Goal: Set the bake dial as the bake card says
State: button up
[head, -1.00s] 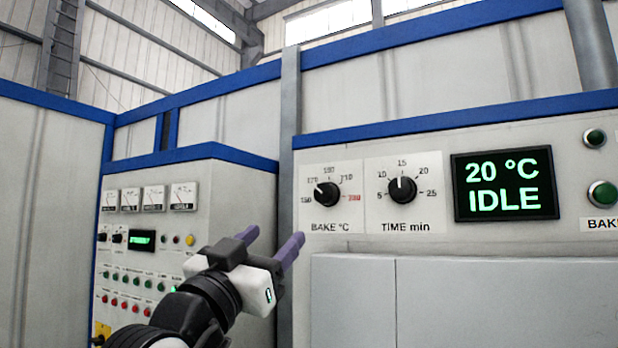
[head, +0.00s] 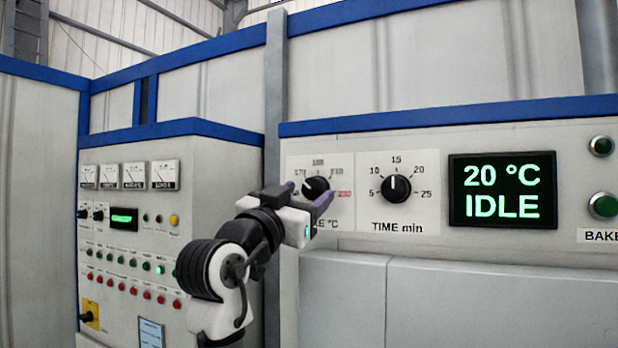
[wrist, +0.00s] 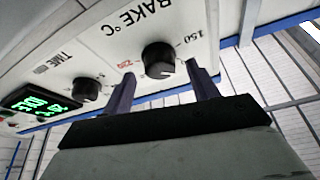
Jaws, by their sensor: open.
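In the wrist view the bake dial (wrist: 158,58) shows between and just beyond the two fingertips of my gripper (wrist: 160,74). Contact is not visible. No readable bake card shows.
The time dial (head: 396,188) is right of the bake dial, pointing near 15. The display (head: 502,190) reads 20 °C IDLE. Green buttons (head: 604,205) are at the far right. A control cabinet (head: 210,160) with gauges and several buttons stands left; an unreadable pale blue sheet (head: 151,333) is on it.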

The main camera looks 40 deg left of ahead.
aim_at(312, 187)
jog(key=shift+p+x, duration=0.3)
jog(key=shift+x, duration=0.75)
jog(key=c, duration=0.9)
jog(key=shift+o, duration=0.2)
jog(key=shift+m, duration=0.5)
jog(key=m+h, duration=0.1)
jog(key=m, duration=0.2)
jog(key=m+h, duration=0.2)
jog(key=m, duration=0.1)
jog(key=shift+a+g+h, duration=0.15)
jog(key=shift+g+h, duration=0.15)
jog(key=shift+r+m+g+h, duration=0.1)
jog(key=shift+m+g+h, duration=0.4)
jog(key=shift+m, duration=1)
jog(key=shift+m+g+h, duration=0.3)
jog(key=shift+m+h, duration=0.3)
jog(key=shift+m, duration=0.9)
